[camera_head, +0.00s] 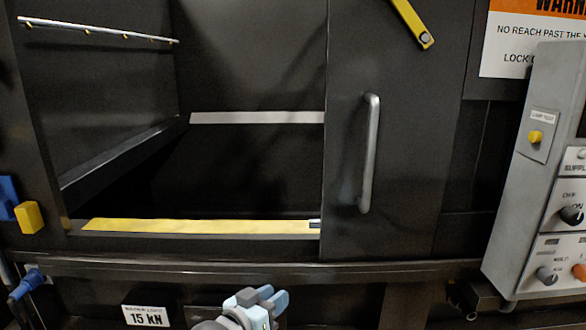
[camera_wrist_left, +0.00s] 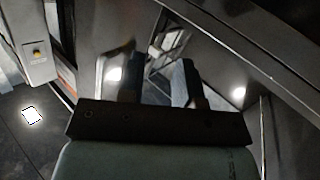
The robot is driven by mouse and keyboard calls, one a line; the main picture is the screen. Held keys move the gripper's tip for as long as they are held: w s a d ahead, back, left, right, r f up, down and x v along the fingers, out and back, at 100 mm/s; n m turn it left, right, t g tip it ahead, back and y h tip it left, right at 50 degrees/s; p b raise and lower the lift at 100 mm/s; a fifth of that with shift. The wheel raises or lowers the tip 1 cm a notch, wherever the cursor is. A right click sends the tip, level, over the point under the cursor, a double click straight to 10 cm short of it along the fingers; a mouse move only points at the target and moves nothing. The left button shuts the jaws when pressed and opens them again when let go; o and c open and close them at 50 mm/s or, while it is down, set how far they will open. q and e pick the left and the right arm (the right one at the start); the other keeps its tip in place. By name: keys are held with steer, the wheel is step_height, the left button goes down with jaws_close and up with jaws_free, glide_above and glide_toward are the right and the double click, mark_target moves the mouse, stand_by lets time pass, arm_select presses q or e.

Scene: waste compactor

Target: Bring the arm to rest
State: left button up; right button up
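My left gripper (camera_head: 272,296) shows at the bottom of the head view, below the ledge of the compactor. It is light blue-grey and small in that view. In the left wrist view its two dark fingers (camera_wrist_left: 162,80) stand apart with nothing between them. The gripper is open and empty. My left arm behind it is mostly outside the head view. My right gripper is not in view.
The compactor opening (camera_head: 240,170) has a yellow sill strip (camera_head: 200,226). A dark door with a vertical handle (camera_head: 370,150) stands to its right. A grey control box (camera_head: 540,180) with knobs juts out at far right. A ledge (camera_head: 250,266) runs above my gripper.

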arm_select(q)
steer(key=s+a+f+y, duration=0.2)
steer(key=s+a+f, duration=0.3)
steer(key=s+f, duration=0.3)
steer(key=s+a+f+n+g+y+p, duration=0.1)
steer(key=s+a+f+y, duration=0.1)
steer(key=s+a+f, duration=0.3)
steer(key=s+a+f+n+g+y+p, duration=0.1)
steer(key=s+a+f+y, duration=0.2)
steer(key=s+f, duration=1)
steer(key=s+a, duration=0.2)
steer(key=shift+s+a, duration=0.3)
steer(key=shift+s, duration=0.05)
